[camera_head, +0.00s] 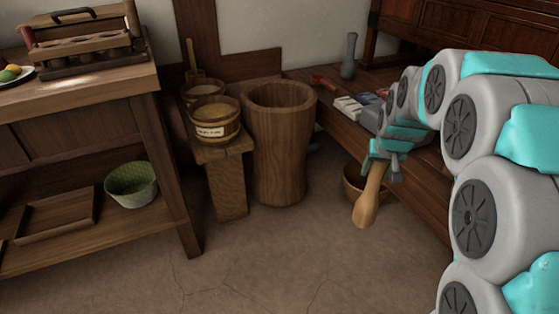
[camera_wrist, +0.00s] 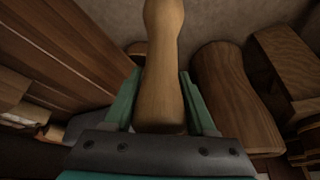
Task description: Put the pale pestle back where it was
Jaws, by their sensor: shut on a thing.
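The pale wooden pestle (camera_head: 368,202) is held by my gripper (camera_head: 380,160) at its upper part and hangs, slightly tilted, with its rounded wide end down. In the head view it shows in front of a wooden bowl (camera_head: 352,184) and to the right of the tall wooden mortar (camera_head: 262,150). In the wrist view the pestle (camera_wrist: 162,75) lies between the two green fingers of my gripper (camera_wrist: 163,98) and runs out beyond the top edge. I cannot see inside the mortar.
A low bench (camera_head: 420,166) on the right carries a grey vase (camera_head: 349,58) and small items. A small stand (camera_head: 226,185) with labelled tubs (camera_head: 212,131) is left of the mortar. A workbench (camera_head: 100,95) with a green basket (camera_head: 132,190) fills the left. The front floor is clear.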

